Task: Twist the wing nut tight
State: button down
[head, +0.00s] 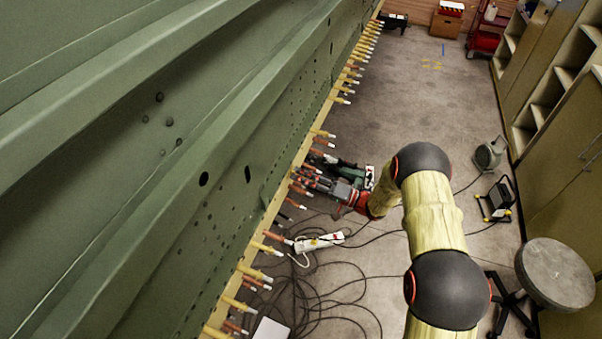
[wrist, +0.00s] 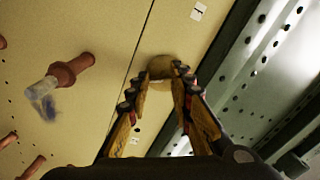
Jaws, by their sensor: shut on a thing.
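In the wrist view, the two fingers of my gripper (wrist: 162,80) reach up to a short tan fastener (wrist: 161,66) on the beige skin panel (wrist: 105,25). The fingertips sit on either side of it, shut on it. I take this to be the wing nut; its wings are not distinguishable behind the fingers. In the head view, my gripper (head: 303,180) is at the edge of the green fuselage structure (head: 225,150), within the row of fasteners. The nut itself cannot be made out there.
A reddish-brown fastener (wrist: 75,70) with a pale, blue-marked end projects left of my gripper. More fasteners (head: 340,95) line the panel edge. A green power tool (head: 352,172), a white power strip (head: 318,242) and loose cables lie on the floor. A stool (head: 553,272) stands right.

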jog(key=m+p, duration=0.1)
jog(key=m, duration=0.1)
jog(key=m+p, duration=0.1)
jog(key=m, duration=0.1)
jog(key=shift+s+a+r+m, duration=0.1)
jog(key=shift+r+m, duration=0.2)
jog(key=shift+r, duration=0.2)
jog(key=shift+w+r, duration=0.15)
jog(key=shift+w, duration=0.05)
jog(key=c, duration=1.9)
grip_release()
jog(key=shift+r, duration=0.1)
jog(key=o, duration=0.6)
jog(key=shift+s+f+m, duration=0.15)
jog(key=shift+f+m, duration=0.15)
jog(key=shift+f, duration=0.05)
jog(key=shift+o, duration=0.2)
jog(key=shift+f, duration=0.1)
